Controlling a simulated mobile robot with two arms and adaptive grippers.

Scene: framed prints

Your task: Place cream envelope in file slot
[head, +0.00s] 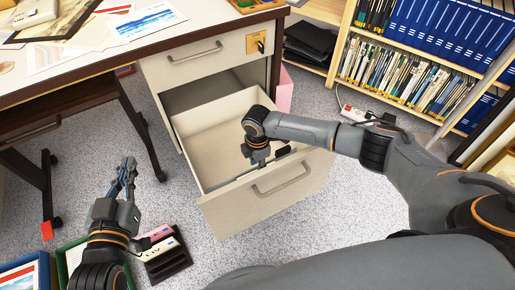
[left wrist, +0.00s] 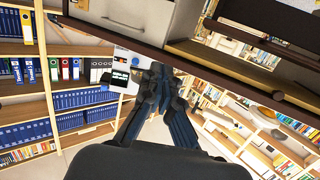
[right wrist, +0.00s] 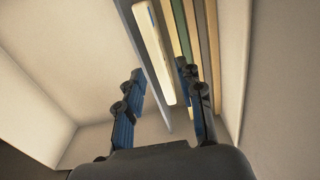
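My right gripper (head: 262,160) reaches down into the open drawer (head: 215,128). In the right wrist view, its two fingers (right wrist: 160,105) are spread apart. A narrow cream piece (right wrist: 154,50), possibly the cream envelope seen on edge, stands between and beyond the fingertips; I see no clear contact. Thin upright dividers or files (right wrist: 189,30) in brown and green stand beside it, and a grey panel (right wrist: 140,45) is on its other side. The arm hides these in the head view. My left gripper (head: 128,172) is above the floor, fingers together and empty.
A black rack (head: 168,262) with pink and cream items is on the floor near my left gripper. The desk (head: 100,75) holds loose prints. Bookshelves (head: 410,85) stand at the right. Framed prints lean at the lower left (head: 25,272).

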